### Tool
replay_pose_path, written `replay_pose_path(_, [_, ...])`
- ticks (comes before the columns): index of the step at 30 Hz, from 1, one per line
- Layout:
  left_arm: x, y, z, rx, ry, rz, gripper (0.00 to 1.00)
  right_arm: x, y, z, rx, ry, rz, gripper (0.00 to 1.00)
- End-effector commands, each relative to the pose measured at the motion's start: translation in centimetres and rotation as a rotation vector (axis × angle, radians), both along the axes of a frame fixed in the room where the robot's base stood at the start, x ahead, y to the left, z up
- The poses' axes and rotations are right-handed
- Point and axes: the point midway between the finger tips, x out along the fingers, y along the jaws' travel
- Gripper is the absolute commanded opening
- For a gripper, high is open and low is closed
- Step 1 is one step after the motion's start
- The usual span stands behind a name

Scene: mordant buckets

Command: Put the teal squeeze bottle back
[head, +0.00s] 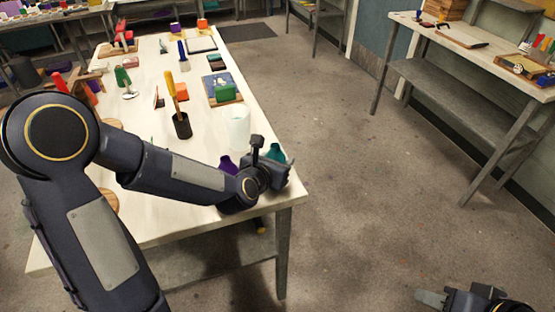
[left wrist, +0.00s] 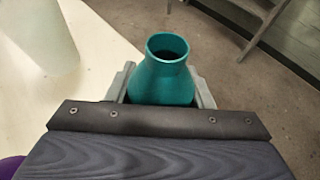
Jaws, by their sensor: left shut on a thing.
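The teal squeeze bottle (head: 275,153) is at the near right corner of the white table (head: 150,205). My left gripper (head: 278,168) is shut on it. In the left wrist view the teal bottle (left wrist: 167,75) stands between the two grey fingers, its open mouth showing at the top. Its lower part is hidden by the gripper, so I cannot tell whether it touches the table. A purple bottle (head: 227,165) is just left of the gripper, partly hidden by my arm. My right gripper (head: 432,298) shows only in part at the bottom right, away from the table.
A white translucent cylinder (head: 239,128) stands just behind the bottles. A green block (head: 225,90) lies on a board farther back. The floor right of the table is clear.

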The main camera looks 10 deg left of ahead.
Motion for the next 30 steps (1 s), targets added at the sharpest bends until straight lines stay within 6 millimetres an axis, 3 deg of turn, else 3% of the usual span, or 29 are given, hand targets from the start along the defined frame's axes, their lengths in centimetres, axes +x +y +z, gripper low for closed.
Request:
replay_pose_path(2, [0.0, 0.0, -0.3, 0.000, -0.001, 0.001, 0.20, 0.0, 0.0, -0.5, 0.000, 0.000, 0.000, 0.36])
replay_pose_path(3, [0.0, 0.0, -0.2, 0.000, 0.000, 0.000, 0.51, 0.0, 0.0, -0.3, 0.000, 0.000, 0.000, 0.36])
replay_pose_path(7, [0.0, 0.0, -0.2, 0.000, 0.000, 0.000, 0.68, 0.0, 0.0, -0.3, 0.000, 0.000, 0.000, 0.36])
replay_pose_path(19, [0.0, 0.0, 0.5, 0.000, 0.001, 0.000, 0.69, 0.0, 0.0, 0.7, 0.000, 0.000, 0.000, 0.36])
replay_pose_path(30, [-6.4, 1.3, 3.1, 0.003, -0.006, 0.002, 0.69, 0.0, 0.0, -0.6, 0.000, 0.000, 0.000, 0.36])
